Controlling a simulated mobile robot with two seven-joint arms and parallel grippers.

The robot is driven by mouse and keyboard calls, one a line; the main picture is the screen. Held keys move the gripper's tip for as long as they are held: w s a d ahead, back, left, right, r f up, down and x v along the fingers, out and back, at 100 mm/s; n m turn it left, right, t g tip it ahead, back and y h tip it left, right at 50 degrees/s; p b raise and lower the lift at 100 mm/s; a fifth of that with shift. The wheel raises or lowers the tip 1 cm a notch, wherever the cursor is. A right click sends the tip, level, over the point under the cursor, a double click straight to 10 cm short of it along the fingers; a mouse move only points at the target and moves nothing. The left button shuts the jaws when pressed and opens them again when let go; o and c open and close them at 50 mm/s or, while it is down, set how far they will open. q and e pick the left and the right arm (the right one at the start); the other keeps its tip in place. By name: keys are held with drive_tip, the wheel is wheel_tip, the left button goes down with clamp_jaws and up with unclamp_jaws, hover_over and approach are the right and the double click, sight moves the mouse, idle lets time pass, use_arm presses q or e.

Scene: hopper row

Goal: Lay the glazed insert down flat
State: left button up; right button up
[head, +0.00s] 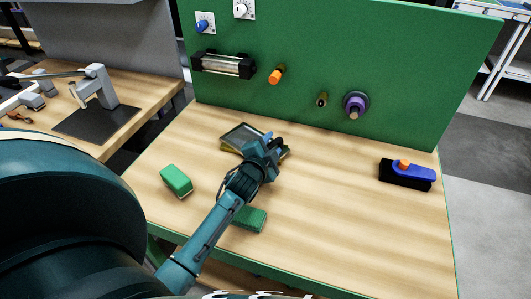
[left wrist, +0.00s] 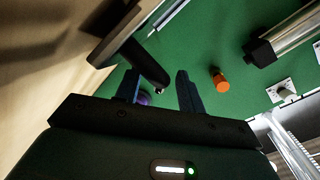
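The glazed insert (head: 238,134), a grey pane in a dark frame, is at the back middle of the workbench. An olive-yellow edge shows below it; I cannot tell whether the insert is flat or slightly tilted. My left gripper (head: 270,143) is at its right end and hides part of it. In the left wrist view the two fingers (left wrist: 160,88) stand apart with nothing clearly held between them. A dark bar (left wrist: 132,50) reaches in close to the left-hand finger; I cannot tell whether it is the insert's frame. My right gripper is not in view.
Green blocks (head: 176,180) and (head: 250,218) lie on the workbench (head: 330,220). A blue-and-black tool with an orange knob (head: 405,174) lies at right. The upright green panel (head: 330,60) carries knobs and a glass tube (head: 222,64). The bench's right middle is clear.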

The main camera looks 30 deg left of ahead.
use_arm(q)
drive_tip(key=v, duration=1)
drive_tip(key=shift+s+d, duration=0.1)
drive_tip(key=shift+s, duration=0.25)
drive_tip(key=shift+s+r, duration=0.2)
drive_tip(key=shift+s, duration=0.2)
